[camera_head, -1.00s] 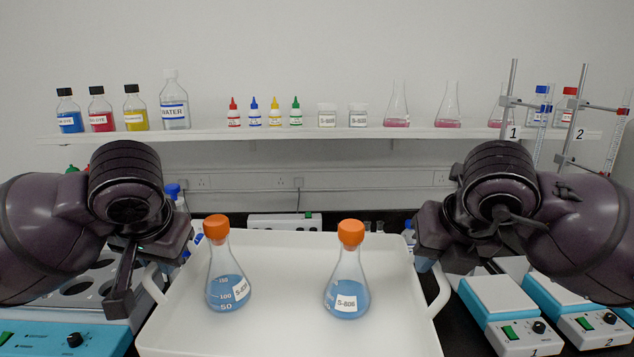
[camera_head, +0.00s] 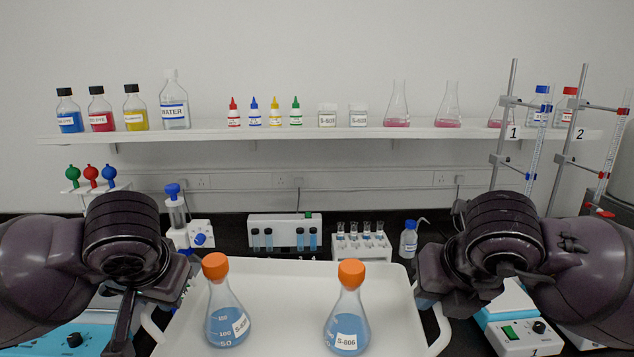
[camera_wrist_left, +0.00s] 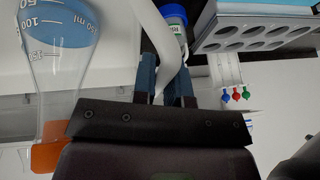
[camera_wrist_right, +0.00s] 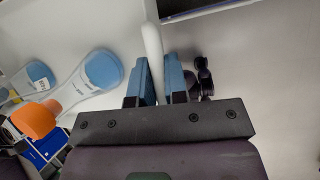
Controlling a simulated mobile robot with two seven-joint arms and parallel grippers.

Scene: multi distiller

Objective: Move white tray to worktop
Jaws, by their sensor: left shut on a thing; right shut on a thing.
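The white tray (camera_head: 285,290) is in the lower middle of the head view. Two conical flasks with orange caps and blue liquid stand upright on it: the left flask (camera_head: 226,305) and the right flask (camera_head: 347,312). My left gripper (camera_wrist_left: 168,85) is shut on the tray's left handle (camera_wrist_left: 172,45), which passes between its fingers in the left wrist view. My right gripper (camera_wrist_right: 155,82) is shut on the tray's right handle (camera_wrist_right: 153,42) in the right wrist view. In the head view my arms hide much of both handles.
The black worktop (camera_head: 345,220) shows behind the tray. On it stand a white box with vials (camera_head: 285,230), a tube rack (camera_head: 360,243), a small blue-capped bottle (camera_head: 409,240) and a blue-topped device (camera_head: 177,210). Stirrer 1 (camera_head: 520,335) is at the right. A shelf (camera_head: 300,134) runs above.

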